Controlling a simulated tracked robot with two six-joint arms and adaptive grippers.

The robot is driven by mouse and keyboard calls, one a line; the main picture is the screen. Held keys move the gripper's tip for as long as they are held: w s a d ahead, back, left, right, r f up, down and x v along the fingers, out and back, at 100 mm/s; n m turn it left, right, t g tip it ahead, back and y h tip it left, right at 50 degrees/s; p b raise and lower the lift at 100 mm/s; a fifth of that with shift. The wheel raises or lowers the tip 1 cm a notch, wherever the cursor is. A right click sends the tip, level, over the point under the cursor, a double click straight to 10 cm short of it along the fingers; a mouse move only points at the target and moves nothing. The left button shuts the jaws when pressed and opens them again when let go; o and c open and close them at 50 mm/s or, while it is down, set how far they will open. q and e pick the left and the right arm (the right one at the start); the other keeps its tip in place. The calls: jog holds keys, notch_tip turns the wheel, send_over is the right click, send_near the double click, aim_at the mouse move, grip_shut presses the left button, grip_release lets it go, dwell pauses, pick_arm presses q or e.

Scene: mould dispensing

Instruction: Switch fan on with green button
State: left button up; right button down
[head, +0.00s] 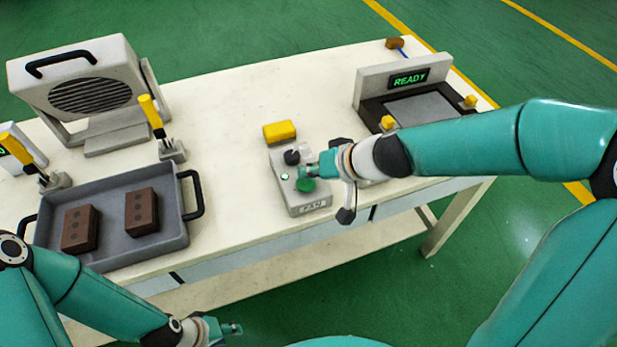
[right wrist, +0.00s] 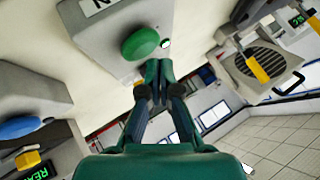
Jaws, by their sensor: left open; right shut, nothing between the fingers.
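The grey FAN control box (head: 312,209) stands near the table's front edge, with a round green button (head: 306,185) and a dark knob on top. My right gripper (head: 310,170) is shut and empty, its fingertips right beside the green button. In the right wrist view the green button (right wrist: 140,43) sits just beyond the closed fingertips (right wrist: 158,66); I cannot tell whether they touch. The fan (head: 90,95), a grey housing with a round grille and black handle, stands at the back left. My left gripper (head: 230,329) is open and empty, low in front of the table.
A grey tray (head: 166,242) with two brown blocks lies at the left, near yellow-handled clamps (head: 151,112). A station reading READY (head: 409,78) stands at the right, partly behind my right arm. The table's middle back is clear.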

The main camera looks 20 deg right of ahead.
aim_at(310, 183)
jog(key=shift+r+p, duration=2)
jog(key=shift+r, duration=0.7)
pick_arm(q)
notch_tip(310, 183, up, 5)
jog(key=shift+f, duration=0.2)
jog(key=shift+s, duration=0.1)
pick_arm(e)
jog(key=shift+s+f, duration=0.1)
